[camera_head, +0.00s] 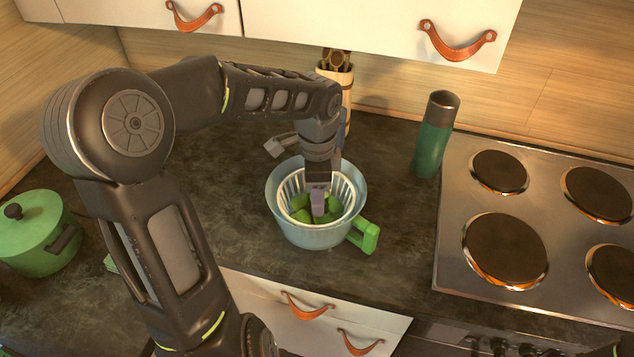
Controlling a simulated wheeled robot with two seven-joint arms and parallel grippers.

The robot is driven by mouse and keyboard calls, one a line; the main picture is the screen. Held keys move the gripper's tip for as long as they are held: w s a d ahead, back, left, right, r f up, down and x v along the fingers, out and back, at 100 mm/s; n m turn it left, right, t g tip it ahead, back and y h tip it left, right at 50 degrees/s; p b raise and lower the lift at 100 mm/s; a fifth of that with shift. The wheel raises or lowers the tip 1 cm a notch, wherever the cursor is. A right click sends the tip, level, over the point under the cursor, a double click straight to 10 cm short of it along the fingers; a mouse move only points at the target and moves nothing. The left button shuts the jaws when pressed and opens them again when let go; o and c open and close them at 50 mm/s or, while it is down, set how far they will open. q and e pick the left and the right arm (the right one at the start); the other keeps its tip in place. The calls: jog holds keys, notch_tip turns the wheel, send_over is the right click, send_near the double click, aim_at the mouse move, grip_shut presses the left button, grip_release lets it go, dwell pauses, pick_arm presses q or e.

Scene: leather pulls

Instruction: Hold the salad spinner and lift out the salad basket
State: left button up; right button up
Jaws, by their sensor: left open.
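The salad spinner (318,237) is a translucent pale blue bowl with a green handle (365,236) at its lower right. It stands upright on the dark counter. The white slatted salad basket (346,190) sits inside it and holds green leaves (298,206). My left gripper (318,207) points down into the basket from above, with its fingertips among or just over the leaves. It is open; whether a finger touches the basket wall cannot be told. My right gripper is not in view.
A stove (545,237) with several hot plates lies to the right. A green bottle (433,137) stands behind, right of the spinner. A green pot (38,236) is at far left. A utensil holder (346,84) stands at the back wall. Cabinets with leather pulls (457,45) overhang the back.

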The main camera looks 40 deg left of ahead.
pick_arm(q)
jog(key=shift+f, duration=2.05)
jog(key=shift+c, duration=0.3)
grip_shut()
